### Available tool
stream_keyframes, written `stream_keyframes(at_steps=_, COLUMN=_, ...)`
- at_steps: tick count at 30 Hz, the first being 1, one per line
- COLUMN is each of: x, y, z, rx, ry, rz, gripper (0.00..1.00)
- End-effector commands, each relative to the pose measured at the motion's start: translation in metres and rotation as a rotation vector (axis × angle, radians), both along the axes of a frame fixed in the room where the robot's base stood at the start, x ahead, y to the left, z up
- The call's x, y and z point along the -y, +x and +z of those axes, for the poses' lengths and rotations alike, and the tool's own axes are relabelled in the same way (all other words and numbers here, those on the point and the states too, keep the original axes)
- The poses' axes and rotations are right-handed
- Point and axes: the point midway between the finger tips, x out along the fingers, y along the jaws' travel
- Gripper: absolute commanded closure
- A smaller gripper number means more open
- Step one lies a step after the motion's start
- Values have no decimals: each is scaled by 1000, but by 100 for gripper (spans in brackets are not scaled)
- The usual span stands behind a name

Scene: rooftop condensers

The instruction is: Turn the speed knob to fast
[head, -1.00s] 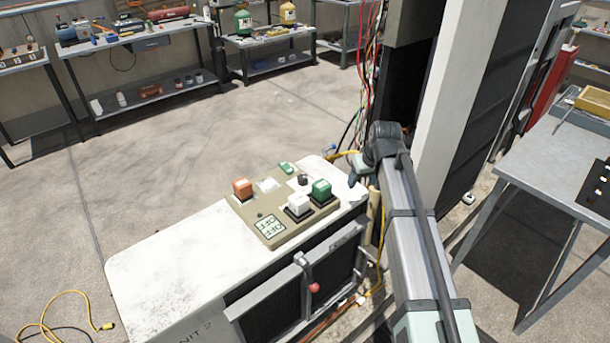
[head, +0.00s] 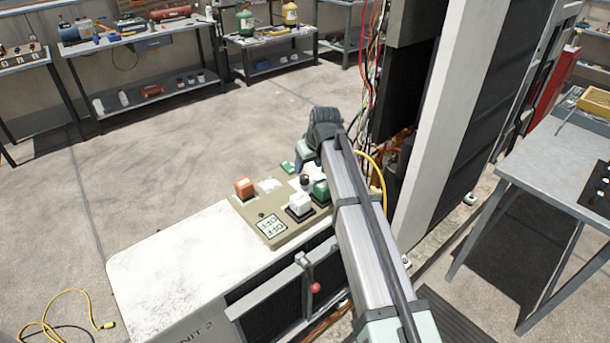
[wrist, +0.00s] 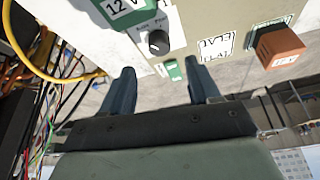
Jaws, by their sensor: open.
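The small black speed knob (head: 305,180) stands on a beige control panel (head: 284,234) on top of the white unit. In the wrist view the knob (wrist: 158,42) shows upper centre beside small printed labels, too blurred to read surely. Its pointer setting is hard to tell. My gripper (head: 304,160) is open and empty, just beyond the knob in the head view. In the wrist view the two dark fingers of my gripper (wrist: 163,80) stand apart, with the knob ahead of the gap and not between them.
A yellow cable (head: 374,165) and loose wires hang by the open cabinet. The unit's white top (head: 170,265) is clear at left.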

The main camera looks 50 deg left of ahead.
Motion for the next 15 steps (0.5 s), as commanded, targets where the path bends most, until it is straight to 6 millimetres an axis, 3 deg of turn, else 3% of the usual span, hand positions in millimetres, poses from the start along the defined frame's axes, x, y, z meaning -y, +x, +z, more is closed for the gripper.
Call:
stream_keyframes(at_steps=6, x=-15, y=3, z=-35, rx=0, ry=-1, rz=0, gripper=39)
stream_keyframes(at_steps=15, x=-25, y=5, z=-61, rx=0, ry=0, rz=0, gripper=39)
